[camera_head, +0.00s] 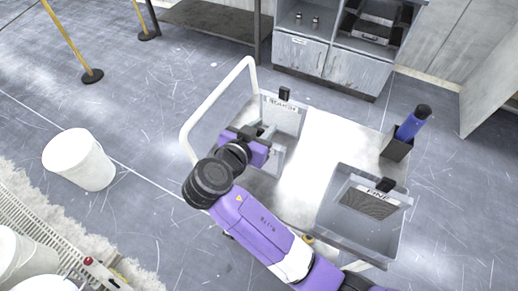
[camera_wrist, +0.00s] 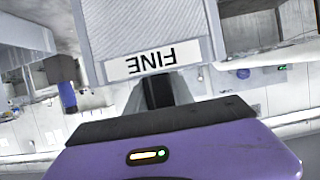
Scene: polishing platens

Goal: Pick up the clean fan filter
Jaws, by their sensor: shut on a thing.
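My gripper (camera_head: 266,133) is over the left side of the cart. It is shut on the black tab (camera_wrist: 160,92) of a pale grey fan filter (camera_wrist: 150,30) with an upside-down FINE label in the wrist view. Its visible face looks clean and ribbed. In the head view, my gripper and wrist hide most of this filter; a grey part (camera_head: 272,161) shows below the gripper. Another filter (camera_head: 371,203), with a darker mesh, a FINE label and a black tab, lies tilted in the clear right bin (camera_head: 340,236).
A labelled panel (camera_head: 284,117) with a black tab stands close behind my gripper; its label is hard to read. The cart top (camera_head: 318,150) is bare in the middle. A blue bottle (camera_head: 410,126) stands in a dark holder at the right. The cart's white handle (camera_head: 213,107) is at the left.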

